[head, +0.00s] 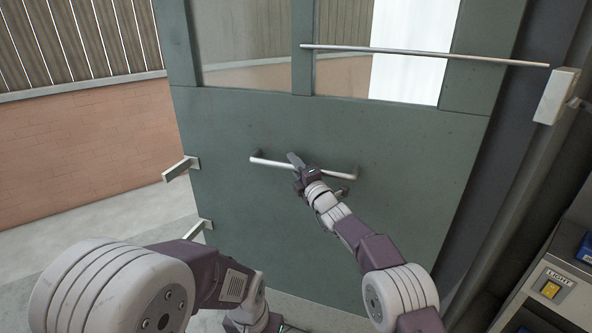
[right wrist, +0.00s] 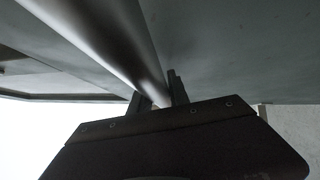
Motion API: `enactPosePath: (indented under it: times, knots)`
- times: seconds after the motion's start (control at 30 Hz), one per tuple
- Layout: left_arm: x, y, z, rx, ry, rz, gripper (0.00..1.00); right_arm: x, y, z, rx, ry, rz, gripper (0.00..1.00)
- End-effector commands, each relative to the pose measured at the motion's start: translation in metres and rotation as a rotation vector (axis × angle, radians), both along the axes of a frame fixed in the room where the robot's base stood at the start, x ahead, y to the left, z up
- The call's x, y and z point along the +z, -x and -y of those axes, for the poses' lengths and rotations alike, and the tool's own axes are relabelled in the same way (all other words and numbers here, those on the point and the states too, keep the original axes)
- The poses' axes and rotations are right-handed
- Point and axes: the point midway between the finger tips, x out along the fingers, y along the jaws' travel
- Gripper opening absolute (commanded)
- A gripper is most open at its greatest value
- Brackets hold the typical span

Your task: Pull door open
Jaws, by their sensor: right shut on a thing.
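A dark green door (head: 225,125) with window panes in its upper part stands in front of me. It stands ajar, with a gap on its left side showing the space beyond. A horizontal metal bar handle (head: 270,162) is mounted on its middle. My right gripper (head: 296,163) is at the bar, shut on it near its middle. In the right wrist view the bar handle (right wrist: 105,40) runs down between the two fingers (right wrist: 160,95). My left arm is low at the left of the head view; its fingertips do not show.
A thin metal rod (head: 425,55) crosses the door's upper part to a pale bracket (head: 556,95) at the right. Metal brackets (head: 180,168) jut from the door's left edge. A shelf unit with a LIGHT switch (head: 550,289) stands at the lower right. A brick wall (head: 85,150) lies beyond.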

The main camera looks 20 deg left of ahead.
Motion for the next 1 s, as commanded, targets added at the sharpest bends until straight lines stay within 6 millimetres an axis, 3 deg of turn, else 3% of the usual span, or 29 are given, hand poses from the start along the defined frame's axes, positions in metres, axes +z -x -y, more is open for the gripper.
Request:
enactPosePath:
  times: [0.4, 0.43, 0.8, 1.0]
  knots:
    - [-0.001, 0.0, 0.0, 0.0, 0.0, 0.0, 0.0, -0.002, -0.001, 0.002, -0.008, 0.002, -0.005, 0.0]
    - [-0.001, 0.0, 0.0, 0.0, 0.0, 0.0, 0.0, -0.002, -0.001, 0.002, -0.008, 0.002, -0.005, 0.3]
    - [-0.002, 0.0, 0.0, 0.0, 0.0, 0.0, 0.0, -0.001, 0.0, 0.002, -0.005, 0.001, -0.002, 0.31]
    - [-0.01, 0.0, 0.0, 0.0, 0.0, 0.0, 0.0, -0.004, 0.01, 0.011, -0.005, 0.002, -0.003, 0.31]
